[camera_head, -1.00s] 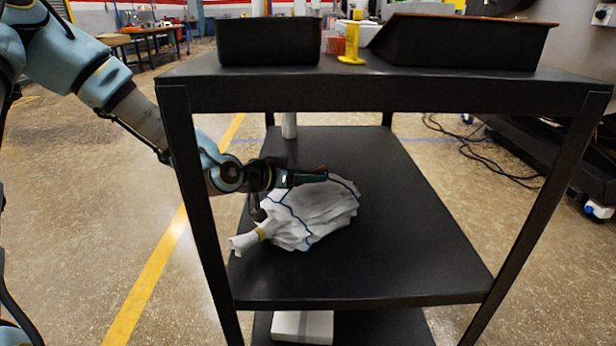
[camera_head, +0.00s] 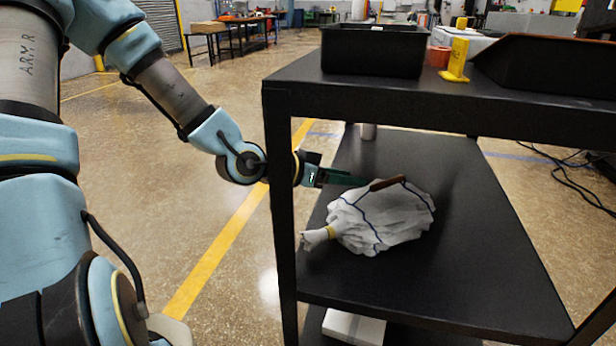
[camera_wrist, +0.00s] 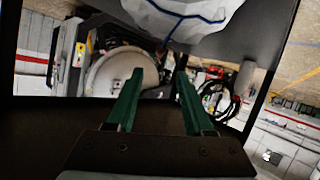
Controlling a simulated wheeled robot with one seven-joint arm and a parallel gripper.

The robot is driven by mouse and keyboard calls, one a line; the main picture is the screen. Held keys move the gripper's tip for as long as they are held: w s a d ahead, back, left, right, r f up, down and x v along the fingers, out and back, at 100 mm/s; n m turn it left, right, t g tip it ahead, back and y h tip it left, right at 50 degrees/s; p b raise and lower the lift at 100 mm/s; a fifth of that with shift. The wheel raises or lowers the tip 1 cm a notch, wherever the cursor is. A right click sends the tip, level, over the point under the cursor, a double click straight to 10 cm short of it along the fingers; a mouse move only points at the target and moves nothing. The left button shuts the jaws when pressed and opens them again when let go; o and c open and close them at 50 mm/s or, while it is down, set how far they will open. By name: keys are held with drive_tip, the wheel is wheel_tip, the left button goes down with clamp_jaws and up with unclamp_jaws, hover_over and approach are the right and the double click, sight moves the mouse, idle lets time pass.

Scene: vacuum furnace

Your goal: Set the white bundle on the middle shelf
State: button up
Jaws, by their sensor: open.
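The white bundle (camera_head: 385,222), cloth with blue lines and a yellow band at its tied neck, lies on its side on the black middle shelf (camera_head: 440,285). A small brown strip (camera_head: 388,183) shows at its upper edge; I cannot tell whether it belongs to the bundle. My gripper (camera_head: 355,180) reaches in past the left front post, just left of and behind the bundle's upper edge. In the wrist view, my gripper's green fingers (camera_wrist: 160,72) are apart with nothing between them. The bundle (camera_wrist: 185,18) shows at the top of that view, outside the fingers.
The cart's top shelf (camera_head: 420,100) carries a black bin (camera_head: 372,50), a yellow holder (camera_head: 456,60) and a large black tray (camera_head: 550,65). A white box (camera_head: 353,326) sits on the lower shelf. The cart's left front post (camera_head: 282,220) stands close to my arm. Floor left is clear.

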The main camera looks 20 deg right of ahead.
drive_tip(key=w+a+f+n+t+y, duration=0.15)
drive_tip(key=w+a+f+y, duration=0.25)
drive_tip(key=a, duration=0.5)
drive_tip(key=w+a+f+n+t+y, duration=0.1)
drive_tip(key=w+a+f+n+y, duration=0.3)
drive_tip(key=a, duration=0.6)
drive_tip(key=s+a+r+n+y, duration=0.2)
drive_tip(key=a+r+n, duration=0.2)
drive_tip(key=a, duration=0.5)
drive_tip(key=s+a+r+n+g+y, duration=0.1)
drive_tip(key=a+r+n+y, duration=0.2)
drive_tip(key=a, duration=0.6)
drive_tip(key=shift+s+a+r+n, duration=0.4)
drive_tip(key=shift+r+n, duration=0.3)
drive_tip(key=shift+n, duration=0.15)
